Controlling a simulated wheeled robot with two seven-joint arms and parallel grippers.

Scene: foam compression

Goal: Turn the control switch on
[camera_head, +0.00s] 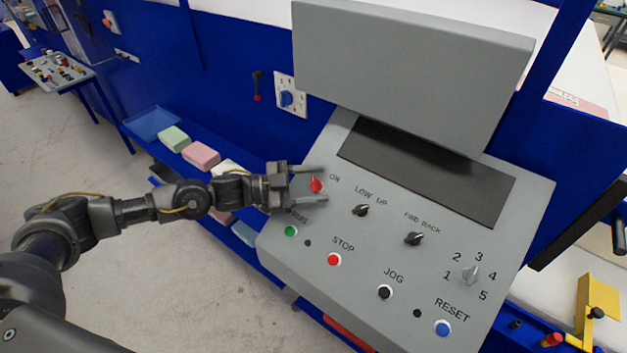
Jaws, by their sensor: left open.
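The control switch is a small red knob (316,185) beside the label ON, at the upper left of the grey control panel (400,270). My left gripper (325,186) reaches in from the left and is open. Its two fingers lie above and below the red knob in the picture, with the knob between them. I cannot tell whether either finger touches the knob. The knob's exact setting is too small to read. My right gripper is not in view.
Nearby on the panel are a black LOW UP knob (361,210), a green button (291,231) and a red STOP button (334,260). A grey box (410,70) overhangs the panel. Foam blocks (200,156) lie on the blue shelf at left. Floor is clear lower left.

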